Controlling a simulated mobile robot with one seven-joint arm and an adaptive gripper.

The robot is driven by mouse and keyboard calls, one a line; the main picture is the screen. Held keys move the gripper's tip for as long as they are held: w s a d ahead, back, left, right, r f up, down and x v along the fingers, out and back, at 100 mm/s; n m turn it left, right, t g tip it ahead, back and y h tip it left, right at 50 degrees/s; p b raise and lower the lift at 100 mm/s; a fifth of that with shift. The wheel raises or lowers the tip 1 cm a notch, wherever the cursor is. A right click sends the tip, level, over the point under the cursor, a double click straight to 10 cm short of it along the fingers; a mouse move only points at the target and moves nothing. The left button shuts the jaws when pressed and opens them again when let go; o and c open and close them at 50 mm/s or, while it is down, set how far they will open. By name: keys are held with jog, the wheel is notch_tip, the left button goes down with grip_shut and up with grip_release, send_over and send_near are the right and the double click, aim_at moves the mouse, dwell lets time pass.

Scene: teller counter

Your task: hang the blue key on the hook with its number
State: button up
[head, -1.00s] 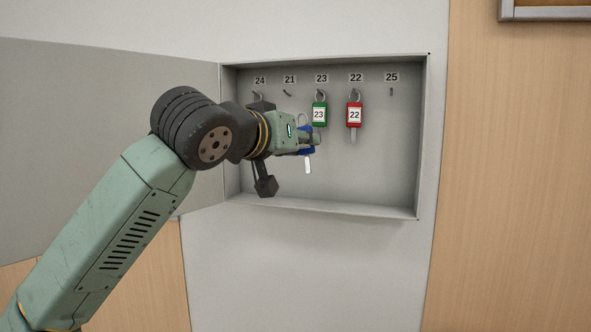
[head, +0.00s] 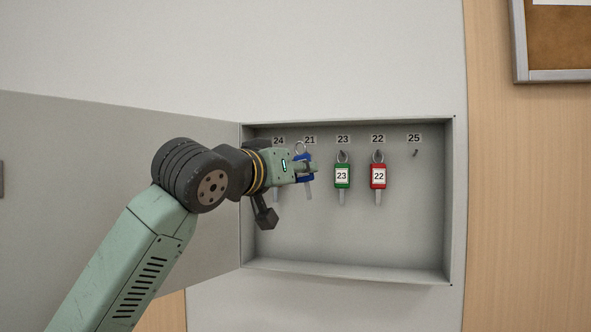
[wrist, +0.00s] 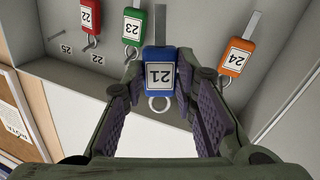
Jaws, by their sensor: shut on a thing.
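The blue key (wrist: 159,74) has a tag that reads 21 and a ring at its top. My gripper (head: 308,168) is shut on its tag inside the cabinet. In the head view the blue key (head: 303,168) is partly hidden by my gripper, with its ring at the height of the hooks, just below the label 21 (head: 310,140). The hook under that label is hard to make out, and I cannot tell whether the ring is around it. In the wrist view my two fingers flank the tag.
The green key 23 (head: 342,175) and red key 22 (head: 378,176) hang to the right. An orange key 24 (wrist: 236,57) hangs on the other side, mostly hidden in the head view. Hook 25 (head: 415,153) is bare. The open cabinet door (head: 120,140) stands at left.

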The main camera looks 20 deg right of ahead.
jog(key=shift+w+d+f+p, duration=0.25)
jog(key=shift+w+d, duration=0.45)
jog(key=shift+w, duration=0.35)
jog(key=shift+w+d+f+p, duration=0.15)
jog(key=shift+w+d+p, duration=0.25)
jog(key=shift+w+d, duration=0.5)
jog(key=shift+w+d+f+p, duration=0.25)
jog(key=shift+w+d, duration=0.25)
jog(key=shift+w, duration=0.7)
jog(key=o, duration=1.1)
jog(key=shift+c, duration=0.2)
